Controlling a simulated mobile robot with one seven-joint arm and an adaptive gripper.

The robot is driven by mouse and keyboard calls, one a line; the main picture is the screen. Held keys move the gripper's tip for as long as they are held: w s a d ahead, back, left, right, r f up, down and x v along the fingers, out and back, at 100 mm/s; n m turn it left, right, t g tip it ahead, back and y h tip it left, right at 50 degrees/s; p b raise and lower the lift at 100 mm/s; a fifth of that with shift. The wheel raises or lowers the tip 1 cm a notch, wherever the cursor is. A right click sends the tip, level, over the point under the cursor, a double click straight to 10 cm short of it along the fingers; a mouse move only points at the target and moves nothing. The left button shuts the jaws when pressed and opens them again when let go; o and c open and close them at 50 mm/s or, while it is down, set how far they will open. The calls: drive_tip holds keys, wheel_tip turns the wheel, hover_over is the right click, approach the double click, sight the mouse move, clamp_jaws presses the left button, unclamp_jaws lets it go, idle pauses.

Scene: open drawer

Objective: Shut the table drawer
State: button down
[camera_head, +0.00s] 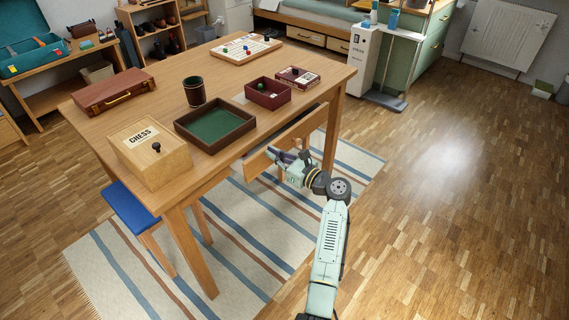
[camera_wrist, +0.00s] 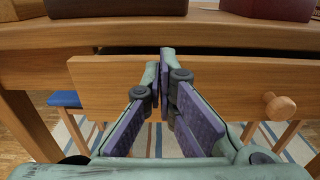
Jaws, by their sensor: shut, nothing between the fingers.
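The table drawer's wooden front (camera_head: 308,124) stands out from the table's near long side. In the wrist view the drawer front (camera_wrist: 225,88) spans the picture, with a dark gap above it below the tabletop edge. Its round wooden knob (camera_wrist: 280,106) is right of my fingers. My gripper (camera_head: 274,153) is at the left part of the drawer front in the head view. In the wrist view my gripper (camera_wrist: 164,62) has its fingertips together with nothing between them, at the upper middle of the front. I cannot tell whether they touch it.
The wooden table (camera_head: 225,75) carries a chess box (camera_head: 150,160), a green-lined tray (camera_head: 215,130), a dice cup (camera_head: 194,92), a red-brown box (camera_head: 268,95) and a case (camera_head: 113,92). A blue stool (camera_head: 130,205) stands under its left end. The floor on the right is clear.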

drive_tip(key=shift+x, duration=1.35)
drive_tip(key=shift+s+d, duration=0.1)
